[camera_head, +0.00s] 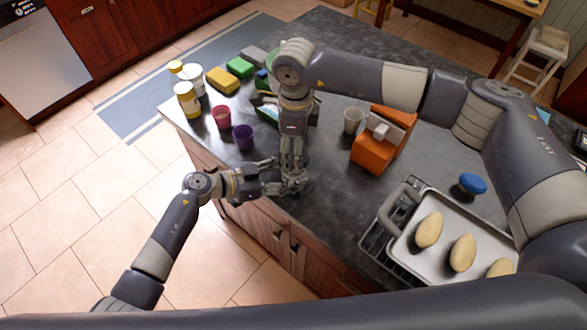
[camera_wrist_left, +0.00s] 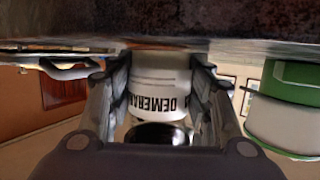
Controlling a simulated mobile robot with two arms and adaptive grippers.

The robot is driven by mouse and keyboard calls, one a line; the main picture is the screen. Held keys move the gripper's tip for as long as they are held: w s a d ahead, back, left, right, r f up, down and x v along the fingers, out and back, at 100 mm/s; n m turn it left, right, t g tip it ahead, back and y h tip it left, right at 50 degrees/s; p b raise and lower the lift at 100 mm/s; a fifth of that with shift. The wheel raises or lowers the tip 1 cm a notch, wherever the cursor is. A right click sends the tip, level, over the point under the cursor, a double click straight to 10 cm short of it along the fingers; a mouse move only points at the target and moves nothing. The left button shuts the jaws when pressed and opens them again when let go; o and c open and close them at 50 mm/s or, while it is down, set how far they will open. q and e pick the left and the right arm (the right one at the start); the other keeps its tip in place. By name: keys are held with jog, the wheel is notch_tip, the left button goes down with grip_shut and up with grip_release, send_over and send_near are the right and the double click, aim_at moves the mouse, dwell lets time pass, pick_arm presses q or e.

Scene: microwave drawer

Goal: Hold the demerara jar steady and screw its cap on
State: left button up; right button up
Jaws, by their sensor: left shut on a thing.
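The demerara jar (camera_wrist_left: 160,88), white with dark lettering, sits between the two fingers of my left gripper (camera_wrist_left: 158,100) in the left wrist view, which looks upside down. The left gripper is shut on it. A dark, shiny rounded shape lies at the jar's lower edge in that view; I cannot tell whether it is the cap. In the head view my left gripper (camera_head: 284,184) reaches in at the counter's front edge. My right gripper (camera_head: 291,178) points down at the same spot. The two grippers hide the jar there, and the right fingers' opening is unclear.
Purple (camera_head: 243,137) and red (camera_head: 221,117) cups stand left of the grippers, with yellow-capped jars (camera_head: 187,99) behind. A pale cup (camera_head: 352,120) and an orange box (camera_head: 382,139) stand right. A tray (camera_head: 400,250) with potato-like items is front right. A green-and-white container (camera_wrist_left: 283,115) shows beside the jar.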

jog(key=n, duration=1)
jog(key=shift+n, duration=0.4)
jog(key=n, duration=0.4)
jog(key=shift+n, duration=0.4)
jog(key=n, duration=0.5)
